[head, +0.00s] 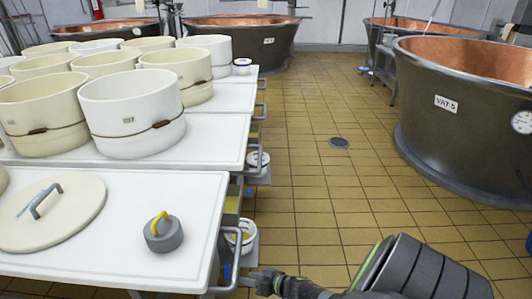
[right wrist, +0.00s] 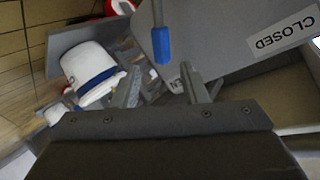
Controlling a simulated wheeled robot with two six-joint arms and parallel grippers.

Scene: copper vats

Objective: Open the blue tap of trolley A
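A lever with a blue grip (right wrist: 162,46) shows in the right wrist view, beside a grey panel with a "CLOSED" label (right wrist: 283,40). My right gripper (right wrist: 161,72) is open there, with its two fingers apart and nothing between them. The blue grip appears just beyond the fingertips, lined up with the gap. In the head view my right gripper (head: 254,279) is at the right edge of the nearest white-topped trolley (head: 130,262), near a blue piece (head: 229,272) under its rail. The trolley's letter is not readable. My left gripper is out of view.
A white bucket with a blue band (right wrist: 92,72) stands near the gripper in the right wrist view. A round lid (head: 50,215) and a grey weight (head: 164,236) lie on the trolley top. Tiled floor (head: 330,190) is clear toward VAT 5 (head: 450,135).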

